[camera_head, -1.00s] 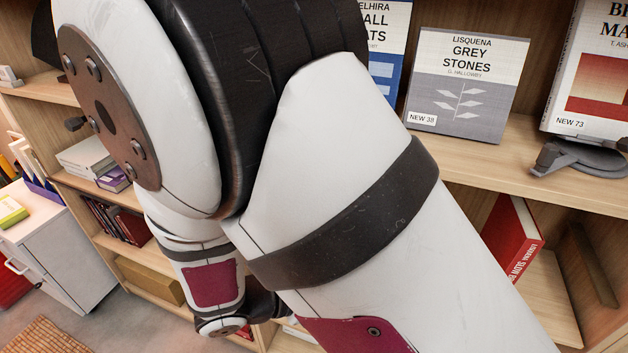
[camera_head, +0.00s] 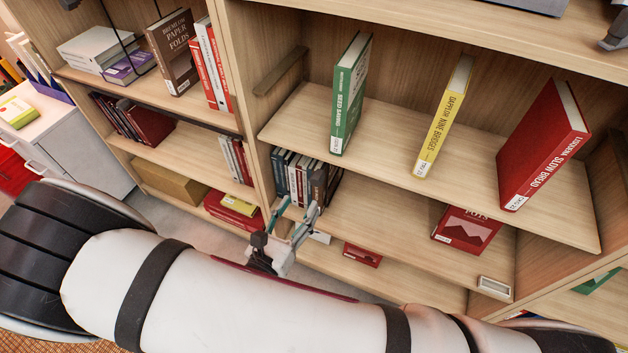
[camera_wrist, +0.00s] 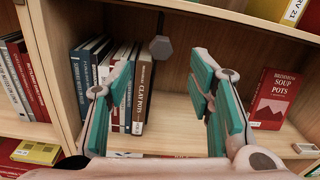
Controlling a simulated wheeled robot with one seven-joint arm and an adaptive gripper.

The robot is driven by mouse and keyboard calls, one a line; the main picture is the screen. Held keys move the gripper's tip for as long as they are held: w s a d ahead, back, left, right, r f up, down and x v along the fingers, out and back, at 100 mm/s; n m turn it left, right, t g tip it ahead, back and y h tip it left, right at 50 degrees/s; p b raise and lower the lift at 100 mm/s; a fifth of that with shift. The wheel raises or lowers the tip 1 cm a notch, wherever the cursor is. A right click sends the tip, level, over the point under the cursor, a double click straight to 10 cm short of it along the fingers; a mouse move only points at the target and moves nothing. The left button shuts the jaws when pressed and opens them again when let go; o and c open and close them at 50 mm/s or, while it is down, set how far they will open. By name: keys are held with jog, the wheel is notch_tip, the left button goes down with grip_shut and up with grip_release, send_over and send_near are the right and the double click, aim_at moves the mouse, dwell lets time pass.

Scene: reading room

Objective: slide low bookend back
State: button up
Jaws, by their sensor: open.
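A grey hexagonal plate on a short dark stem (camera_wrist: 160,47), which looks like the low bookend, hangs from above in the low shelf bay in the wrist view. It is just right of the top of the Clay Pots book (camera_wrist: 143,90); I cannot tell whether they touch. I cannot make it out in the head view. My gripper (camera_head: 297,208) is open and empty, in front of the low bay. In the wrist view its two teal-padded fingers (camera_wrist: 161,68) stand wide apart, the plate appearing between and beyond their tips.
Several upright books (camera_head: 293,175) fill the low bay's left end, beside the divider (camera_wrist: 52,70). A red Soup Pots book (camera_wrist: 270,98) stands at the right, with bare shelf (camera_wrist: 178,120) between. The shelf above holds green (camera_head: 350,95), yellow (camera_head: 443,115) and red books (camera_head: 545,145).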

aim_at(315, 183)
jog(key=b+x, duration=0.1)
jog(key=x, duration=0.8)
jog(key=shift+d, duration=0.1)
grip_shut()
